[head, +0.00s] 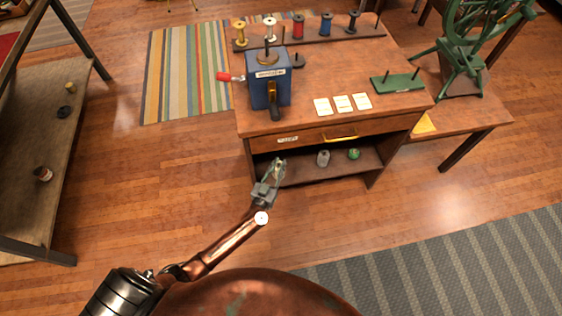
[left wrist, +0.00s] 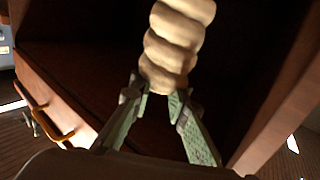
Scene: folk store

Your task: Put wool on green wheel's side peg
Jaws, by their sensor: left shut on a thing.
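The wool is a cream twisted skein (left wrist: 178,42) in the left wrist view. My left gripper (left wrist: 160,98) is shut on its lower end, with the rest standing out beyond the fingertips. In the head view my left gripper (head: 278,167) is in front of the open shelf under the wooden desk, at its left part; the wool is hardly visible there. The green wheel (head: 462,50) stands at the upper right of the head view, partly cut off by the top edge. Its side peg cannot be made out. My right gripper is not in view.
The desk (head: 330,75) carries a blue winding box (head: 269,88), a rack of spools (head: 310,33), several cards (head: 343,103) and a green peg board (head: 397,82). Grey (head: 323,158) and green (head: 354,154) items lie on its shelf (head: 305,172).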

